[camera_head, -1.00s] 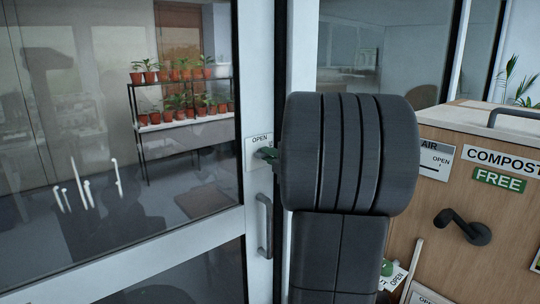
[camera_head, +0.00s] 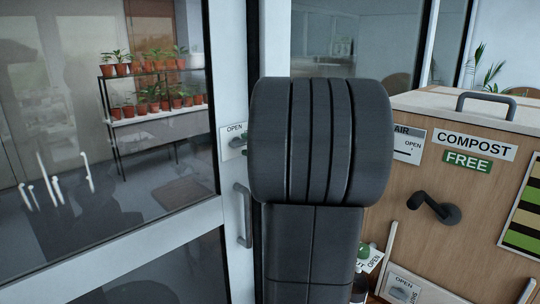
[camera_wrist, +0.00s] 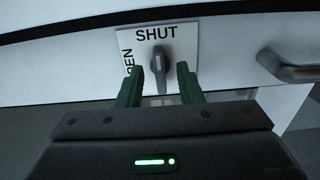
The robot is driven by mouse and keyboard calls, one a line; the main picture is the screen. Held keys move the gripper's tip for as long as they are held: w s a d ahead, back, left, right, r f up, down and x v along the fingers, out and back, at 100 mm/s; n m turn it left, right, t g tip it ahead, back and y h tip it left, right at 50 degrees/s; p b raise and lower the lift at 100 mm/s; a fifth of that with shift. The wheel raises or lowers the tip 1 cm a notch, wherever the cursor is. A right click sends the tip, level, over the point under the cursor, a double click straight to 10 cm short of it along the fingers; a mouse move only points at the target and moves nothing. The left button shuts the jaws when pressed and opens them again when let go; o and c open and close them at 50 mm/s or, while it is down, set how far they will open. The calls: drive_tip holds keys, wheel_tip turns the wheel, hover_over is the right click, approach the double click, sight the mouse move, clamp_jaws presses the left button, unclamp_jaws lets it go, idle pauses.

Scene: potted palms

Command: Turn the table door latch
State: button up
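The latch is a small grey lever (camera_wrist: 161,74) on a white plate (camera_wrist: 185,36) marked SHUT and OPEN, fixed to the white frame of a glass door. In the wrist view its tip points down, with SHUT above it and OPEN sideways at the left. My gripper (camera_wrist: 160,72) is open; its green fingers stand on either side of the lever, with gaps on both sides. In the head view the plate (camera_head: 229,131) shows just left of my dark arm, which hides most of my gripper.
A grey bar handle (camera_head: 243,215) sits below the latch; the wrist view shows it at right (camera_wrist: 292,68). A wooden compost box (camera_head: 390,212) with a black crank (camera_head: 436,208) stands at right. Potted plants (camera_head: 150,98) are on a rack behind the glass.

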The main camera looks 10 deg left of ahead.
drive_tip(key=b+v, duration=0.1)
drive_tip(key=v, duration=1.1)
drive_tip(key=shift+b, duration=0.35)
drive_tip(key=p+x, duration=0.2)
drive_tip(key=x, duration=1.2)
drive_tip(key=shift+s+d, duration=0.1)
drive_tip(key=shift+d, duration=0.1)
